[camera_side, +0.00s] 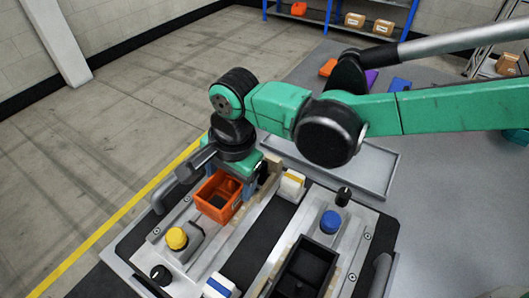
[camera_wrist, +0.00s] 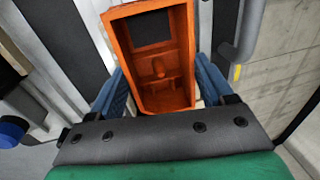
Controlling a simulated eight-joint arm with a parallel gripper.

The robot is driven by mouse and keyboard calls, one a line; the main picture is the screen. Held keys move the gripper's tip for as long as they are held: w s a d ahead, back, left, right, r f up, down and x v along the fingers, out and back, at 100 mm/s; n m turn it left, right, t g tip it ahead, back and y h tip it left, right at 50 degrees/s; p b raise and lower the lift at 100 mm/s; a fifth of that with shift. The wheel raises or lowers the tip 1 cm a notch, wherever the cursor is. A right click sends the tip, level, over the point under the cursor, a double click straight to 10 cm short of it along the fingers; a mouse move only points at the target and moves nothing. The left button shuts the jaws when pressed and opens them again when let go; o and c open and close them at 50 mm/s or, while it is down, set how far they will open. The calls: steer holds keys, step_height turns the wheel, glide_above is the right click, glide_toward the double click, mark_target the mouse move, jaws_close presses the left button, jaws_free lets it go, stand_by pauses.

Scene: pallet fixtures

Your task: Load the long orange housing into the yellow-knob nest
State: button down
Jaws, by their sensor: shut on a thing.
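The long orange housing (camera_side: 218,198) is an open-topped box. My gripper (camera_side: 232,180) is shut on it, with its blue fingers on either side of the housing's near end in the wrist view (camera_wrist: 160,85). The housing also shows there (camera_wrist: 184,50), its hollow inside facing the camera. In the side view it is over the left fixture, just beyond the yellow knob (camera_side: 176,238). I cannot tell whether it touches the yellow-knob nest (camera_side: 212,243) or hangs above it. The housing and my gripper hide part of that nest.
A blue knob (camera_side: 330,222) marks the right fixture, which has a black open box (camera_side: 306,268) in front. A grey tray (camera_side: 370,160) lies behind. Black knobs and grey handles stick up around the pallet.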

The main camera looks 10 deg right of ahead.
jaws_free()
steer(key=shift+s+d+r, duration=0.1)
steer(key=shift+s+r, duration=0.05)
steer(key=shift+r, duration=0.8)
steer(key=shift+s+d+r, duration=0.1)
steer(key=shift+d+r, duration=0.05)
steer(key=shift+r, duration=0.75)
steer(key=shift+s+d+r, duration=0.1)
steer(key=shift+s+r, duration=0.05)
steer(key=shift+r, duration=0.8)
